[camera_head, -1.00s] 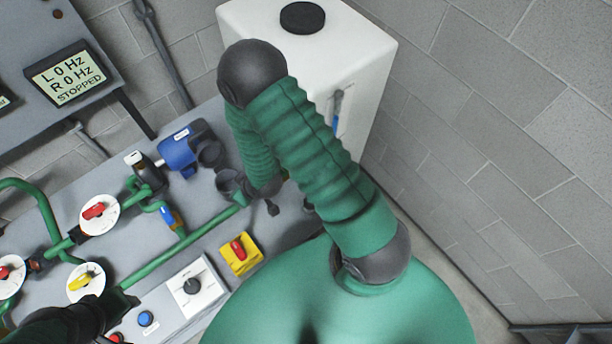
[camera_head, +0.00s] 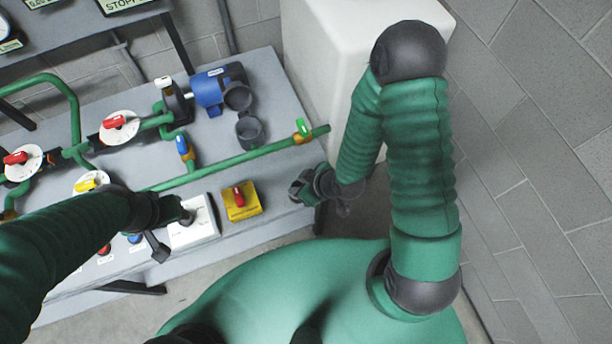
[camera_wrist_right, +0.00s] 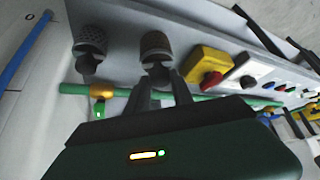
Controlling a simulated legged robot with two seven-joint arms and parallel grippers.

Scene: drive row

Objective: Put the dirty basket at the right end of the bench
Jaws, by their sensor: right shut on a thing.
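In the right wrist view, a brownish, dirty mesh basket (camera_wrist_right: 157,46) is between the fingertips of my right gripper (camera_wrist_right: 159,82), which is shut on its narrow end. A grey mesh basket (camera_wrist_right: 90,42) stands beside it, apart from the fingers. In the head view my right gripper (camera_head: 300,186) is at the front edge of the bench (camera_head: 275,80), near its right end; the baskets cannot be made out there. My left gripper (camera_head: 172,232) looks open and empty, over the bench front by the white switch plate.
A green pipe (camera_head: 220,164) with a green-handled valve (camera_head: 303,128) runs behind my right gripper. A yellow switch box (camera_head: 241,204) lies to its left. Two dark open cups (camera_head: 250,131) stand by the blue motor (camera_head: 217,88). A white tank (camera_head: 330,50) stands behind the right end.

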